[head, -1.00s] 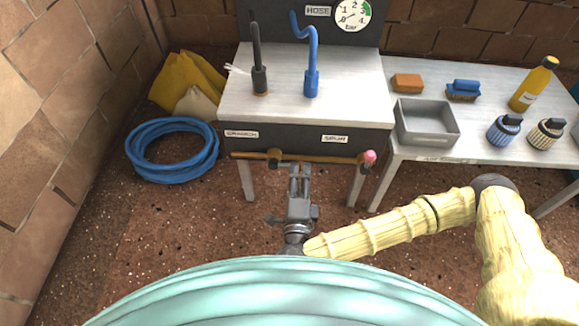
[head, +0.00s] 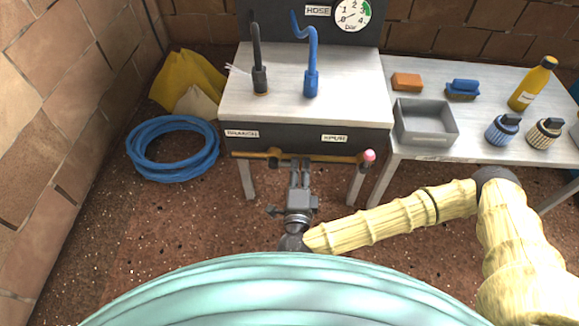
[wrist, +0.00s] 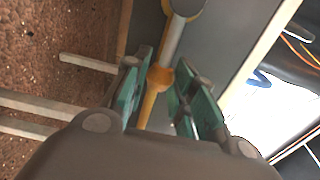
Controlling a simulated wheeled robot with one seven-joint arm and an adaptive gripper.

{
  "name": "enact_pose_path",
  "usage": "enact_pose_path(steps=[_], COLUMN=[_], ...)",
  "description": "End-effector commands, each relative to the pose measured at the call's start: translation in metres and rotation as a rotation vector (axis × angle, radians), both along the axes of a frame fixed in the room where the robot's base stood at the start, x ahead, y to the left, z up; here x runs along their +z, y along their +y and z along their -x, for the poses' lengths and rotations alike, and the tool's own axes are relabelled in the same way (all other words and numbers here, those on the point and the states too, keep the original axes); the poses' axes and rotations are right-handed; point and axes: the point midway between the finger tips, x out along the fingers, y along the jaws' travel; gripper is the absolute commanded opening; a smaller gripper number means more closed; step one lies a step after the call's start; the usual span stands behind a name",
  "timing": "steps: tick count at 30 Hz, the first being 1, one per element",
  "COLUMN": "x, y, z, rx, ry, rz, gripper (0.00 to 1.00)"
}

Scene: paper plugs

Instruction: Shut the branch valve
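The branch valve shows as a brass fitting (head: 274,155) on the thin pipe below the "BRANCH" label (head: 241,133), at the front of the metal stand. My gripper (head: 299,164) is at the pipe, just right of that fitting. In the wrist view my gripper (wrist: 160,95) has its green-padded fingers apart, one on each side of a yellow-orange rod with a rounded knob (wrist: 160,78). I see gaps beside the rod, so nothing looks gripped. Whether this rod is the valve's handle, I cannot tell. A grey round end with a yellow rim (wrist: 187,5) is at the top edge.
A pink knob (head: 368,156) ends the pipe at the right, below the "SPUR" label (head: 335,138). The stand (head: 285,100) carries a black and a blue hose piece. A grey tray (head: 426,121) is on the bench at right. A blue hose coil (head: 172,148) lies on the floor at left.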

Motion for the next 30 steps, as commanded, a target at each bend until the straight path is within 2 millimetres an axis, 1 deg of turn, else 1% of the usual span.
enact_pose_path(steps=[14,30], x=[0.003,0.014], y=[0.0,0.002], z=[0.0,0.0], rx=[0.001,0.003], ry=[0.0,-0.001], rz=[0.01,0.13], gripper=[0.13,0.13])
